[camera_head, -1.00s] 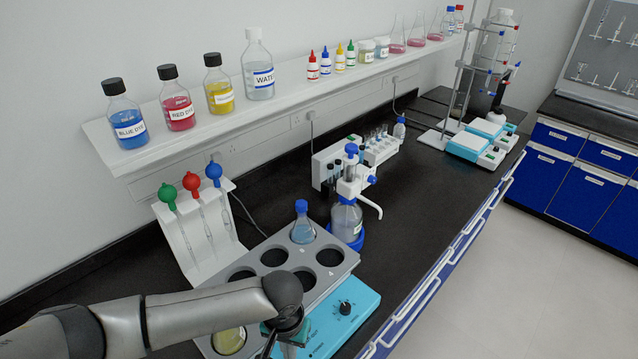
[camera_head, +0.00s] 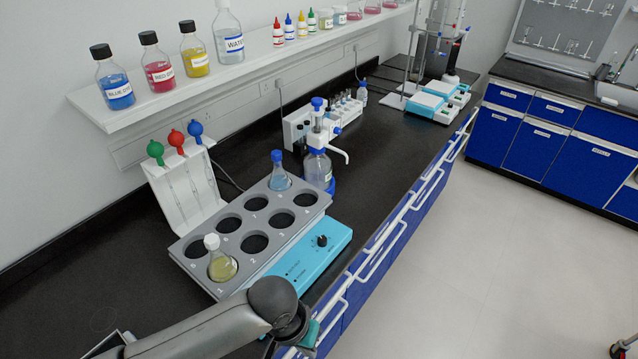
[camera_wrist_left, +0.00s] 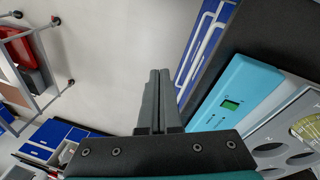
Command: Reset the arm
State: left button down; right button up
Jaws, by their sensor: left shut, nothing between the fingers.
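My left arm comes in from the bottom left of the head view, and its wrist hangs in front of the bench's front edge. The left gripper shows in the left wrist view (camera_wrist_left: 158,102), with its two dark fingers shut together and nothing between them. It points over the pale floor, beside the turquoise control panel (camera_wrist_left: 235,92) of the shaker. In the head view the fingertips are hidden or too small to tell. My right gripper is not in view.
The grey rack (camera_head: 183,250) holds a yellow-liquid flask (camera_head: 222,268) in front and a blue-liquid flask (camera_head: 280,180) at the back. A dispenser bottle (camera_head: 318,168) stands behind it.

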pick_arm(q)
jog(key=s+r+t+h, duration=0.2)
jog(key=s+r, duration=0.2)
jog(key=r, duration=0.2)
jog(key=s+a+r+n+t+y, duration=0.15)
jog(key=s+a+y, duration=0.35)
jog(key=a, duration=1)
notch_tip(320, 180, down, 31)
jog(key=s+d+g+b, duration=0.1)
jog(key=s+g+b, duration=0.1)
jog(key=b, duration=0.9)
jog(key=s+a+f+b, duration=0.1)
jog(key=s+f+b, duration=0.5)
jog(key=f, duration=0.8)
jog(key=s+a+f+b, duration=0.1)
jog(key=s+f+b, duration=0.5)
jog(key=s+f, duration=0.4)
notch_tip(320, 180, down, 4)
jog(key=shift+a+g+h, duration=0.3)
jog(key=shift+a+g, duration=0.05)
jog(key=shift+g, duration=0.1)
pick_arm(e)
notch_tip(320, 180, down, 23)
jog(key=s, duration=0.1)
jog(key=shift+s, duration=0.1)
